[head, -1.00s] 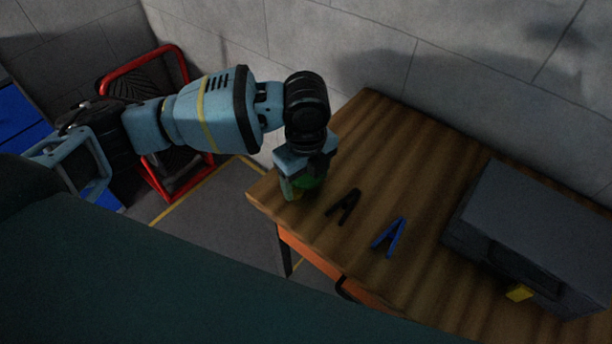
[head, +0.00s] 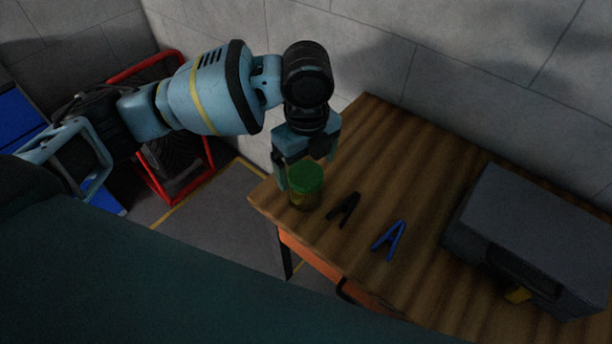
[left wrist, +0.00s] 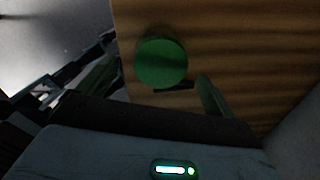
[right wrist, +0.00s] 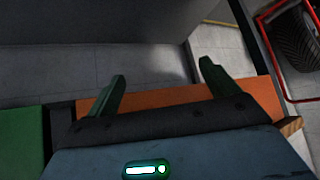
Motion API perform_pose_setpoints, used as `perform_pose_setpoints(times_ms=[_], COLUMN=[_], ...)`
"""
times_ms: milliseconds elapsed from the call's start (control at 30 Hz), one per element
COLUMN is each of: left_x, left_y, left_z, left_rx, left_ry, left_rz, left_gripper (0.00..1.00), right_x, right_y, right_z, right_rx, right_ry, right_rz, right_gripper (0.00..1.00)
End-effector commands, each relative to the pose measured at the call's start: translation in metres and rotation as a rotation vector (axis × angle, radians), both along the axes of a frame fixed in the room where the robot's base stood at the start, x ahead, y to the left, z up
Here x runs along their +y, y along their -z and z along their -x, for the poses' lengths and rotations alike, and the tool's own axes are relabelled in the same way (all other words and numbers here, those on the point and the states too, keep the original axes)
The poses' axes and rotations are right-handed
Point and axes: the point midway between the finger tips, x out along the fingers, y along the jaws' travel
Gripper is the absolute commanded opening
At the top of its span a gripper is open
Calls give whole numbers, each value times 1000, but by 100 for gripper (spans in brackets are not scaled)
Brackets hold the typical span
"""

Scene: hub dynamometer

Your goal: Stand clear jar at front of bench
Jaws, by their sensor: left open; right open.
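The clear jar (head: 303,198) with a green lid (head: 306,177) stands upright on the wooden bench (head: 390,150), near its front left corner. Its contents look yellowish. My left gripper (head: 307,164) is open just above and behind the jar, apart from it as far as I can tell. In the left wrist view the green lid (left wrist: 162,62) shows from above, beyond the open fingers. My right gripper (right wrist: 160,85) is open and empty in the right wrist view, facing an orange panel (right wrist: 180,102). It is outside the head view.
A black clamp (head: 344,209) and a blue clamp (head: 389,240) lie right of the jar. A dark grey case (head: 535,230) with a yellow part stands at the bench's right. A wall runs behind. A red-framed item (head: 180,160) stands on the floor left.

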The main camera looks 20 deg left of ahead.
Motion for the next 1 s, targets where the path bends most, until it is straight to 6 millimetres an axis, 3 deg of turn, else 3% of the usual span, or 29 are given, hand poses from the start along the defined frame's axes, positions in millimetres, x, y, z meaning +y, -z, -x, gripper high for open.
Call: perform_pose_setpoints(times_ms=[33, 200, 400, 1000], left_x=[-1, 0, 0, 0], left_y=[-13, -42, -60, -63], left_z=[-1, 0, 0, 0], left_rx=[-6, -4, -1, 1], left_ry=[0, 0, 0, 0], left_rz=[2, 0, 1, 0], left_gripper=[92, 92, 92, 92], right_x=[0, 0, -2, -4], right_y=[-2, -5, -6, -6], right_z=[-2, -4, -4, -2], right_rx=[-5, -11, -13, -11], right_ry=[0, 0, -4, -9], right_rz=[1, 0, 5, 9], right_gripper=[87, 87, 87, 87])
